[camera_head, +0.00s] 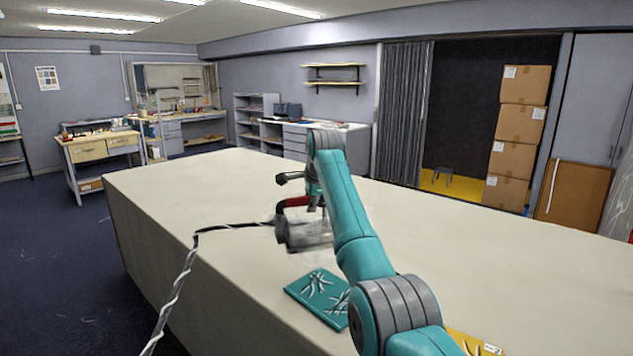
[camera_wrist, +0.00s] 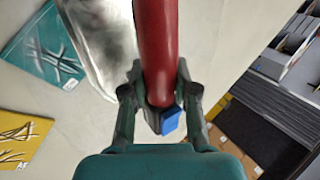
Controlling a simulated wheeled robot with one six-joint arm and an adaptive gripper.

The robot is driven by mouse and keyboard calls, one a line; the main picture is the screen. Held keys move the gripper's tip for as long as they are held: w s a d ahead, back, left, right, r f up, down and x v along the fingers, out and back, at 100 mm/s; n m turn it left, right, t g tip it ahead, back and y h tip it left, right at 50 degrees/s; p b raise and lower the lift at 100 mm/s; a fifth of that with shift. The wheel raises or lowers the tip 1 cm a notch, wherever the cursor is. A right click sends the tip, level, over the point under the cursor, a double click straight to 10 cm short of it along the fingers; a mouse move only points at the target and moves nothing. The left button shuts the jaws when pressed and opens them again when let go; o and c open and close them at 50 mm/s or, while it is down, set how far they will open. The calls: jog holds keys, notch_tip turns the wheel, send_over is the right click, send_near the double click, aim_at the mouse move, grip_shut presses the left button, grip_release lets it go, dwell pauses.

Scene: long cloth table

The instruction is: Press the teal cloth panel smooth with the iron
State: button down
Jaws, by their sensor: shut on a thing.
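My gripper (camera_wrist: 157,88) is shut on the red handle (camera_wrist: 155,40) of the iron. The iron's shiny grey metal body (camera_head: 305,236) shows in the head view, and in the wrist view (camera_wrist: 95,45) beyond the handle. The teal cloth panel (camera_head: 312,291) lies on the table, nearer the head camera than the iron and partly hidden by my arm. Pale crease lines cross the panel, which also shows at upper left in the wrist view (camera_wrist: 28,62). The iron is beside the panel, not over it. I cannot tell whether it touches the table.
A yellow creased cloth panel (camera_head: 466,342) lies to the right of the teal one, partly behind my arm. A black-and-white cord (camera_head: 182,280) runs from the iron off the table's left side. The long pale tabletop (camera_head: 190,185) is otherwise clear. Boxes (camera_head: 517,120) stand far behind.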

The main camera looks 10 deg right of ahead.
aim_at(310, 231)
jog(key=f+n+y, duration=0.1)
jog(key=f+n, duration=0.1)
jog(key=f, duration=0.1)
jog(key=s+f+n+y, duration=0.1)
jog(key=f+n, duration=0.1)
jog(key=a+f+n+g+y, duration=0.1)
jog(key=f, duration=0.2)
jog(key=shift+s+f+n, duration=0.3)
jog(key=shift+s+n, duration=0.1)
jog(key=shift+f, duration=3.25)
jog(key=shift+s+f, duration=0.2)
jog(key=shift+f, duration=0.4)
jog(key=shift+w+r, duration=0.15)
jog(key=shift+r, duration=3.75)
jog(key=shift+d, duration=0.1)
